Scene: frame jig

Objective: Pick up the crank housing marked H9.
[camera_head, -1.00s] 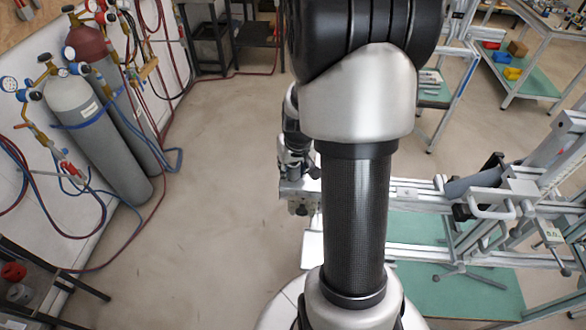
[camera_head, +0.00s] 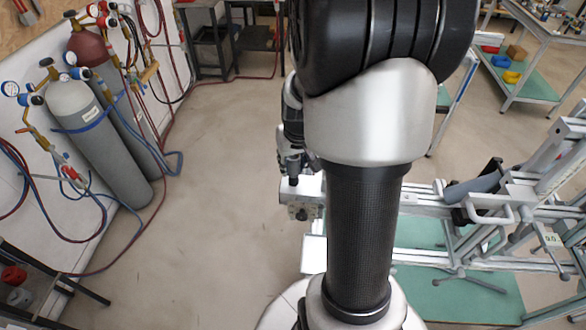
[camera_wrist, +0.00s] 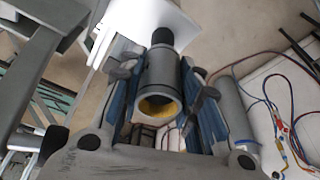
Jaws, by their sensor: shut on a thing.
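The crank housing (camera_wrist: 158,75) is a dark grey round tube with a yellow-lined bore facing the wrist camera. It sits between the blue-padded fingers of my gripper (camera_wrist: 163,68), which is shut on it. No H9 mark can be read on it. A black round part shows just beyond its far end, in front of a white surface; I cannot tell whether they touch. In the head view my dark wrist parts show left of my large arm link, above a light metal block (camera_head: 303,208). The housing cannot be made out clearly there.
A light metal frame jig (camera_head: 480,215) stands at right over a green base (camera_head: 460,298). Gas cylinders (camera_head: 88,140) with hoses stand along the left wall. A shelf cart (camera_head: 535,75) is at the back right. The floor at centre left is clear.

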